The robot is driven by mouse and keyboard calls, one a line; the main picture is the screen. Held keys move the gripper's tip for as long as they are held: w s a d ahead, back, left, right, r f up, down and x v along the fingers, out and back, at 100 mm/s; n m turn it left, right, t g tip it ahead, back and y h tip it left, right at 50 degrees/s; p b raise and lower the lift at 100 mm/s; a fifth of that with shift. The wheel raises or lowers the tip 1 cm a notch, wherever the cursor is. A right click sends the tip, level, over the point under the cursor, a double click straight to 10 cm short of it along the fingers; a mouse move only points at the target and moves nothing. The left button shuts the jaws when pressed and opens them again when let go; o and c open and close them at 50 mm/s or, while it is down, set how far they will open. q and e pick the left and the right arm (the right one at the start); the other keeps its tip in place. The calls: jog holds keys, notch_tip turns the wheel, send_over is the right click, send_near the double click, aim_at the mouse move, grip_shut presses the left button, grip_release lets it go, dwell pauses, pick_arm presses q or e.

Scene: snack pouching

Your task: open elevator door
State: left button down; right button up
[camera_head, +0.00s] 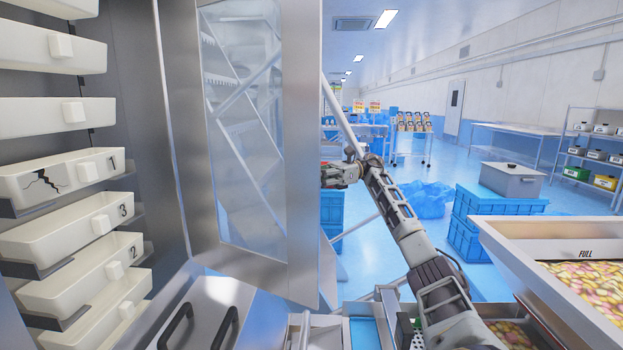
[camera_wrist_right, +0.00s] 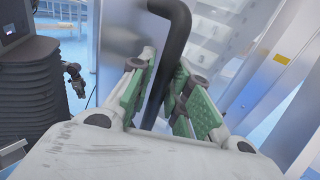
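The elevator door (camera_head: 302,150), a metal frame around a clear window, stands swung outward from the cabinet in the head view. The elevator's inside shows, with a stack of white trays (camera_head: 55,240). My right gripper (camera_head: 335,173) is at the door's right edge, its tips partly hidden behind the frame. In the right wrist view, a curved black handle (camera_wrist_right: 176,40) passes between the green finger pads of my right gripper (camera_wrist_right: 166,80). The fingers look closed around it.
A bin marked FULL (camera_head: 585,254) with colourful snacks stands at the right. Blue crates (camera_head: 480,228) with a grey lidded box (camera_head: 511,182) stand behind it. A metal lid with two black handles (camera_head: 205,308) is below the door. Open floor lies farther back.

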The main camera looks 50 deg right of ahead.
jog(key=shift+o, duration=1)
jog(key=shift+s+d+r, duration=0.1)
jog(key=shift+d, duration=0.1)
jog(key=v, duration=0.7)
jog(key=shift+d, duration=0.1)
